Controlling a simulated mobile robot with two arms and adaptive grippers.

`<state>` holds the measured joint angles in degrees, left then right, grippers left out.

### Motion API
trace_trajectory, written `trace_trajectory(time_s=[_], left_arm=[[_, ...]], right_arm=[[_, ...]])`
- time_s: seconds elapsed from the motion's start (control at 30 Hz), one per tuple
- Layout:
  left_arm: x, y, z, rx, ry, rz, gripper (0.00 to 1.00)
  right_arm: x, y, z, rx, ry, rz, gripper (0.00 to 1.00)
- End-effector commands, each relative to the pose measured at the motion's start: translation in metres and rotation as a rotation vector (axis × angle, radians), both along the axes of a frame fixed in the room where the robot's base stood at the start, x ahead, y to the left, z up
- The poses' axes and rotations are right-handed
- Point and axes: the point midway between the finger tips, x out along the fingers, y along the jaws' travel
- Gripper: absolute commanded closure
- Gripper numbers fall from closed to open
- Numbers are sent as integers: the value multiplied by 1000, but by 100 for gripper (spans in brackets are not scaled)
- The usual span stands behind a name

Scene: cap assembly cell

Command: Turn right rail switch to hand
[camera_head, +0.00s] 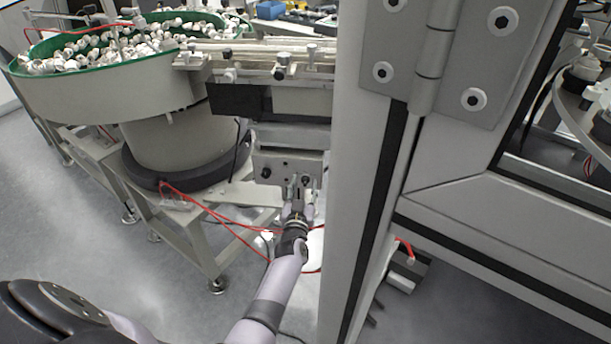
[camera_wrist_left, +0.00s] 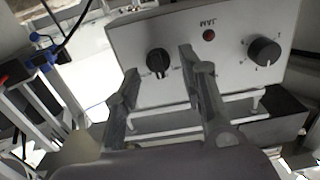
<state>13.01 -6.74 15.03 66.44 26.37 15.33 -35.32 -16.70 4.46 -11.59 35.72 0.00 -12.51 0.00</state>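A grey control box (camera_head: 287,165) hangs under the feeder rail in the head view. In the left wrist view the box (camera_wrist_left: 225,75) fills the upper part, with its lettering upside down. It carries a black pointer switch (camera_wrist_left: 157,61), a red lamp (camera_wrist_left: 209,35) marked JAM and a round black dial (camera_wrist_left: 264,51). My left gripper (camera_head: 298,190) is at the lower right of the box. In the wrist view its two fingers (camera_wrist_left: 159,64) are apart, with the switch between their tips; contact cannot be told. My right gripper is in neither view.
A bowl feeder (camera_head: 150,95) full of small parts stands at the left, with its rail (camera_head: 262,55) above the box. A thick frame post (camera_head: 345,200) stands close to the right of my left arm. Red tubes (camera_head: 215,217) run below the box.

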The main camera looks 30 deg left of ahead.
Motion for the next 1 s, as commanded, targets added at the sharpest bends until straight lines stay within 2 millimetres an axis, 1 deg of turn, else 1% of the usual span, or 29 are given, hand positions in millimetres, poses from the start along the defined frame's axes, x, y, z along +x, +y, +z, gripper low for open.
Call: trace_trajectory(time_s=[0.43, 1.0], left_arm=[[1, -1, 0, 0, 1, 1, 62], [1, 0, 0, 1, 1, 1, 100]], right_arm=[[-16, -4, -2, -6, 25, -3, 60], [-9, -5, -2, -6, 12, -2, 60]])
